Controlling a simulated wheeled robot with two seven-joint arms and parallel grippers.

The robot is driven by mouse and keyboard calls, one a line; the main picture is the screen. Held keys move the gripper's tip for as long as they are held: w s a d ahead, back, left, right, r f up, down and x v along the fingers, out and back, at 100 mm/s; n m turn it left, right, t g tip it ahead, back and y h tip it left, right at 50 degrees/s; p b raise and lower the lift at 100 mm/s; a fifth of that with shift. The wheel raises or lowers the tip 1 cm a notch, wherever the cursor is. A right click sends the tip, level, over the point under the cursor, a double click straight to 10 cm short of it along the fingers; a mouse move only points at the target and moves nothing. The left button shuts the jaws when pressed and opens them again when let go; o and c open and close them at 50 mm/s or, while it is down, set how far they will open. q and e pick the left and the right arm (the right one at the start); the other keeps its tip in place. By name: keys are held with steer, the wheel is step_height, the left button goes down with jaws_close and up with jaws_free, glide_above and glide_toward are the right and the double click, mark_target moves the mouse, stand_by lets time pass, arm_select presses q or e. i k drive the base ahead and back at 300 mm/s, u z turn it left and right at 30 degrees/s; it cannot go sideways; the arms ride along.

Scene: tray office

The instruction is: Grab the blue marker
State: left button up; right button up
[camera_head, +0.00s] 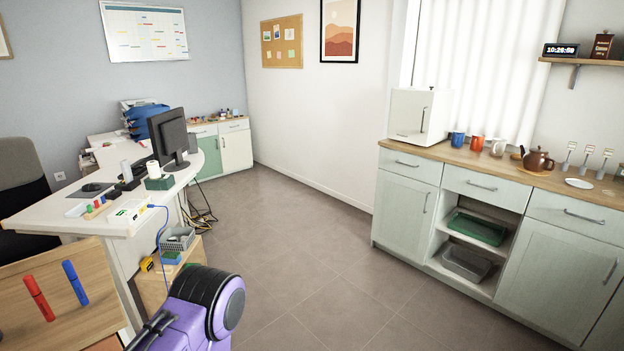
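The blue marker (75,282) is on a light wooden surface (104,275) at the lower left. Its long side runs from upper left to lower right; I cannot tell whether it lies flat or stands. A red marker (39,297) is just left of it, roughly parallel and apart from it. Neither of my grippers shows in the head view. A purple and black part of my own arm is at the bottom, right of the wooden surface, and is not touching the markers.
A white desk (60,218) with a monitor (170,137) stands behind the wooden surface. A low wooden unit (158,288) with a grey basket (177,239) is beside it. A counter (470,160) with mugs and a teapot (538,160) runs along the right. The middle floor is clear.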

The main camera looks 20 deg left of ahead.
mark_target(68, 265)
steer(key=u, duration=1.05)
steer(key=i, duration=0.95)
steer(key=u, duration=0.9)
